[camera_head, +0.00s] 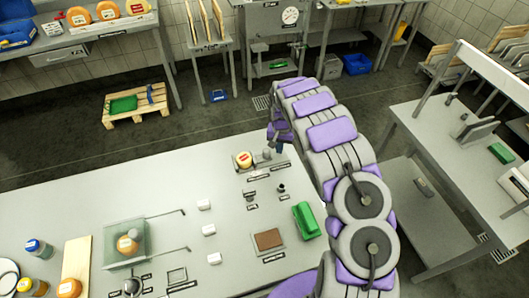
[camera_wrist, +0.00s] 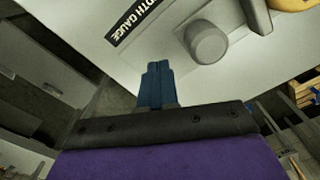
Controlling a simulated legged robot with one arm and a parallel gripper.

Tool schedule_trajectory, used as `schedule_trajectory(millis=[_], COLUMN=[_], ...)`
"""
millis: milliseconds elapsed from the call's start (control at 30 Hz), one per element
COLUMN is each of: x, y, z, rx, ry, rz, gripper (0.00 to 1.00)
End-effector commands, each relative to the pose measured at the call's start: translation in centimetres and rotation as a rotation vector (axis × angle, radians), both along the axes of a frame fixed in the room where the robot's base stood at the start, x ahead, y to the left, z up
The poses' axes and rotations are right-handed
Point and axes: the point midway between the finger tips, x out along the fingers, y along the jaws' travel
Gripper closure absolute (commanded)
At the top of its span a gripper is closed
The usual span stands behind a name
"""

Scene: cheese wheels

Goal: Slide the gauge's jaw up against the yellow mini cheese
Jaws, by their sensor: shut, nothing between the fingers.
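The yellow mini cheese (camera_head: 244,160), with a red label, sits on the gauge's pale plate (camera_head: 237,168) near the table's far edge. In the wrist view only part of the cheese (camera_wrist: 292,4) shows at the top right corner. The gauge's grey jaw (camera_head: 267,153) is beside the cheese on its right. Up close it shows a round knob (camera_wrist: 208,43) and a darker upright part (camera_wrist: 255,16). My gripper (camera_wrist: 157,68) has its blue fingers shut and empty, to the left of and below the knob in the wrist view. My arm partly hides the gripper (camera_head: 279,147) in the head view.
A green object (camera_head: 306,220) and a brown pad (camera_head: 269,240) lie nearer on the table. Several small posts and white blocks (camera_head: 204,204) stand left of them. A clear box (camera_head: 126,243) is further left.

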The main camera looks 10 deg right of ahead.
Motion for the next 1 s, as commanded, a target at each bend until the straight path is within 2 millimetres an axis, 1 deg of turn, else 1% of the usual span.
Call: schedule_trajectory(millis=[167,500,667,1000], x=[0.1,0.1,0.2,0.2], y=[-0.7,-0.7,-0.6,-0.6], z=[0.0,0.3,1.5,4.5], rx=[-0.001,-0.001,-0.002,-0.001], ry=[0.0,-0.001,-0.003,-0.003], rz=[0.0,0.001,0.001,0.001], gripper=[1.0,1.0,1.0,1.0])
